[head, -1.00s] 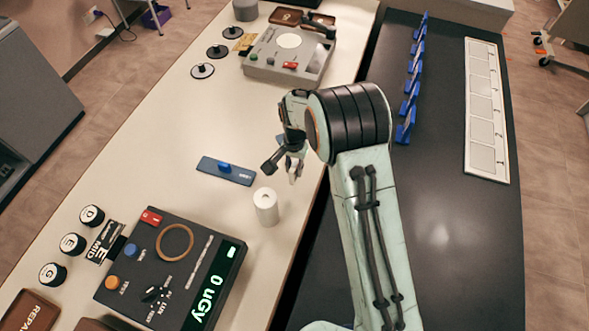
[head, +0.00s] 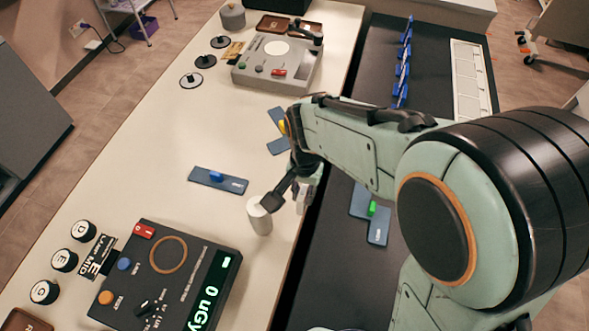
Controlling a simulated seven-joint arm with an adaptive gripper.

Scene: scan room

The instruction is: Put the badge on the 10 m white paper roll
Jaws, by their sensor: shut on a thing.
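The white paper roll (head: 262,222) stands on the pale bench. My gripper (head: 287,201) is low beside it on the right. Its dark left finger overlaps the roll's upper right edge in the picture; I cannot tell if they touch. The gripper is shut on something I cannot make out. A slate-blue badge with a blue clip (head: 216,177) lies flat, left of and behind the roll. A badge with a yellow clip (head: 276,146) lies behind my gripper, partly hidden. A badge with a green clip (head: 378,232) is on the dark counter, partly hidden by my arm.
A dark meter (head: 205,262) reading 0 uGy stands front left of the roll. Several round knobs (head: 64,260) are left of it. A grey device (head: 270,75) stands at the back. A row of blue holders (head: 402,70) and a white panel (head: 468,85) are on the dark counter.

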